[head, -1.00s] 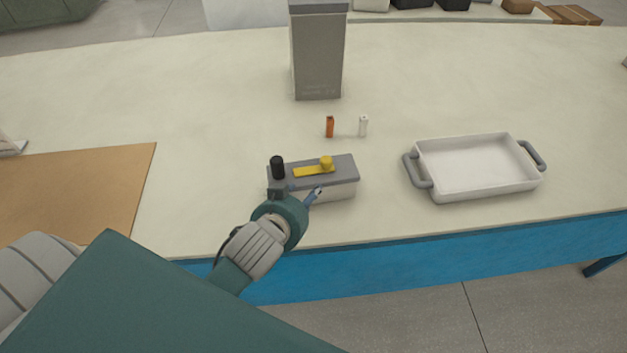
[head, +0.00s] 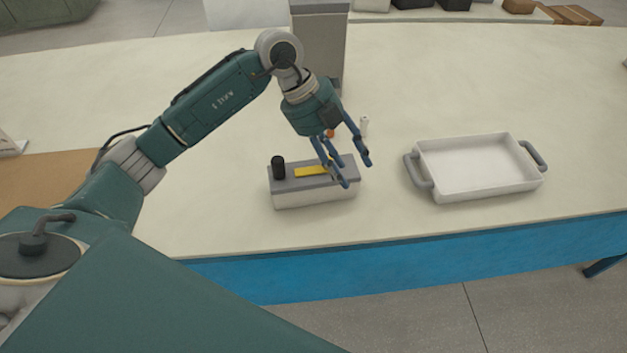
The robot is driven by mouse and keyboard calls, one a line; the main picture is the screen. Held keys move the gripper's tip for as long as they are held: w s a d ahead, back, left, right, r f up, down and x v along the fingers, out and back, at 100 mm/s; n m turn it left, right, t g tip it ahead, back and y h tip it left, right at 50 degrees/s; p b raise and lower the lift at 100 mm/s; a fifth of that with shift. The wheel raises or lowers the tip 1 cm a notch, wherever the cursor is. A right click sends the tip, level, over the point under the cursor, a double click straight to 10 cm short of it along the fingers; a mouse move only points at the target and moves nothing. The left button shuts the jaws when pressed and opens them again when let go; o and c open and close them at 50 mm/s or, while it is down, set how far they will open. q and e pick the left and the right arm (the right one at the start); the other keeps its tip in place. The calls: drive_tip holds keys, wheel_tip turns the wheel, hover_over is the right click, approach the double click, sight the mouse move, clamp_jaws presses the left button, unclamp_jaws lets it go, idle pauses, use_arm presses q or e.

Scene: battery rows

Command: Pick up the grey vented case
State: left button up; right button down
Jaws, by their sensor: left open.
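A tall grey case (head: 325,55) stands upright at the back of the table; I cannot make out vents on it. My left arm covers part of its left side and lower front. My left gripper (head: 356,173) is open and empty, fingers pointing down. It is in front of the tall case, at the right end of a low box (head: 315,194) with a grey top. From this view I cannot tell whether the fingers touch the low box. My right gripper is not in view.
The low box carries a black knob (head: 278,167) and a yellow bar (head: 309,171). A white tray (head: 480,192) with grey handles is at right. The table (head: 500,80) is clear behind it.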

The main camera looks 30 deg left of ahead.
sight(278, 160)
use_arm(q)
drive_tip(key=a+n+y, duration=0.1)
drive_tip(key=a+y, duration=0.1)
drive_tip(key=a, duration=0.3)
drive_tip(key=a+r+n+y, duration=0.1)
drive_tip(key=a+y, duration=0.1)
drive_tip(key=a, duration=0.4)
drive_tip(key=a+n+g+y, duration=0.1)
drive_tip(key=a+y, duration=0.1)
drive_tip(key=a, duration=0.3)
drive_tip(key=shift+s+a+r, duration=0.15)
drive_tip(key=shift+s+r, duration=0.2)
wheel_tip(278, 160, down, 5)
drive_tip(key=shift+r+p, duration=0.2)
drive_tip(key=shift+p, duration=0.1)
drive_tip(key=f, duration=0.1)
drive_tip(key=f+p, duration=0.1)
drive_tip(key=f, duration=0.1)
drive_tip(key=f+p, duration=0.1)
drive_tip(key=shift+w+a+f, duration=0.1)
drive_tip(key=shift+a+f, duration=0.25)
drive_tip(key=shift+f+p, duration=0.3)
drive_tip(key=shift+f, duration=0.25)
drive_tip(key=shift+w+r, duration=0.1)
clamp_jaws()
